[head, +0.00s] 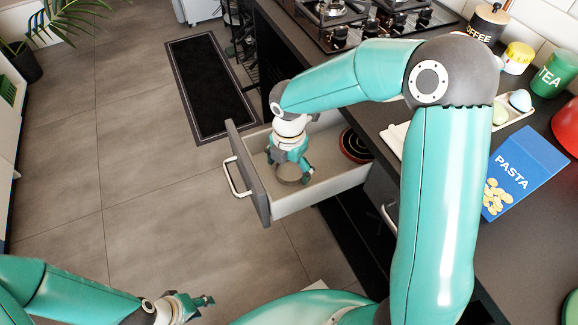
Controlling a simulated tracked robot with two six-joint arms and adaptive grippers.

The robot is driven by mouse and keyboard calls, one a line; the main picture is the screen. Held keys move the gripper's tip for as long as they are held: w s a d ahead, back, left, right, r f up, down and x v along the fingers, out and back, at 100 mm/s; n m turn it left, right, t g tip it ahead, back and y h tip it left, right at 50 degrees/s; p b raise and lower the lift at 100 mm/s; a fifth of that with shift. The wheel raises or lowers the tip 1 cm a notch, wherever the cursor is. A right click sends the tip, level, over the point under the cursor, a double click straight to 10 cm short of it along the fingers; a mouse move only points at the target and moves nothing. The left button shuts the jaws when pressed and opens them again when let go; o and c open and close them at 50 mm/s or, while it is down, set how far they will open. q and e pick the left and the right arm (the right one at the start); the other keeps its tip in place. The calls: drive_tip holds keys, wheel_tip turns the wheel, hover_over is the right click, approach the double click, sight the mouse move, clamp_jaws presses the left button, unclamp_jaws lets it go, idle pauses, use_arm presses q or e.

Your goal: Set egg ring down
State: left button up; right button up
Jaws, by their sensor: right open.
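The egg ring (287,181), a small metal band, is inside the open drawer (293,207), near the drawer front. My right gripper (289,171) reaches down into the drawer, open, with its fingertips right at the ring. The gripper partly covers the ring, and I cannot tell whether the ring touches the fingers or rests fully on the drawer floor. My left gripper (204,301) is low at the left, over the floor and away from the drawer. It is small and seen from the side, so its opening is unclear.
A dark round item with a red rim (355,146) lies deeper in the drawer. The gas hob (345,22) is on the counter above. The floor at left is clear around a black mat (211,88).

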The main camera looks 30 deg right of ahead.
drive_tip(key=shift+r, duration=0.1)
wheel_tip(320, 180, up, 12)
drive_tip(key=p, duration=0.3)
idle(0.6)
